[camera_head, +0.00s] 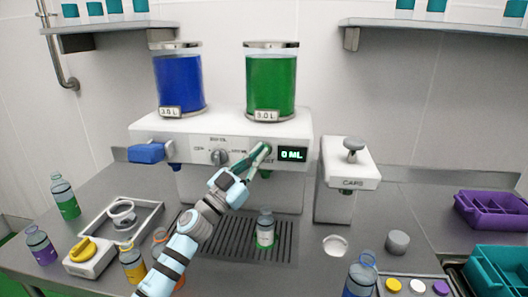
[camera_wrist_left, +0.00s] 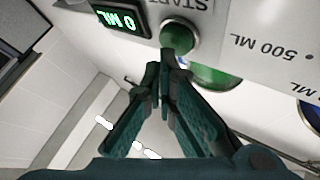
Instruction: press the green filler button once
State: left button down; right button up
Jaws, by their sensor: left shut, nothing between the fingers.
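The green filler button (camera_wrist_left: 183,38) sits on the filler's white front panel, under the word START, in the left wrist view. In the head view it is mostly hidden behind my fingertips. My left gripper (camera_head: 262,153) is shut and empty, its tips at the button; it also shows in the left wrist view (camera_wrist_left: 166,72). The tips overlap the button's lower edge there, and I cannot tell whether they touch it. The display (camera_head: 292,154) beside the button reads 0 ML; it also shows in the left wrist view (camera_wrist_left: 121,19). My right gripper is not in view.
A bottle (camera_head: 265,228) stands on the drip grate below the filler. Blue (camera_head: 178,84) and green (camera_head: 270,85) tanks stand on top. A selector knob (camera_head: 218,156) and blue lever (camera_head: 146,152) are to the left. The caps machine (camera_head: 347,179) stands right.

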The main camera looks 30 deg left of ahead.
pick_arm(q)
jog(key=shift+w+a, duration=0.15)
jog(key=shift+w, duration=0.2)
dwell(0.4)
jog(key=shift+s, duration=0.15)
jog(key=shift+s+d+p, duration=0.25)
jog(key=shift+s+p, duration=0.15)
jog(key=shift+s, duration=0.25)
jog(key=s, duration=0.1)
jog(key=s+d, duration=0.1)
jog(key=s, duration=0.2)
jog(key=shift+s+d, duration=0.35)
dwell(0.7)
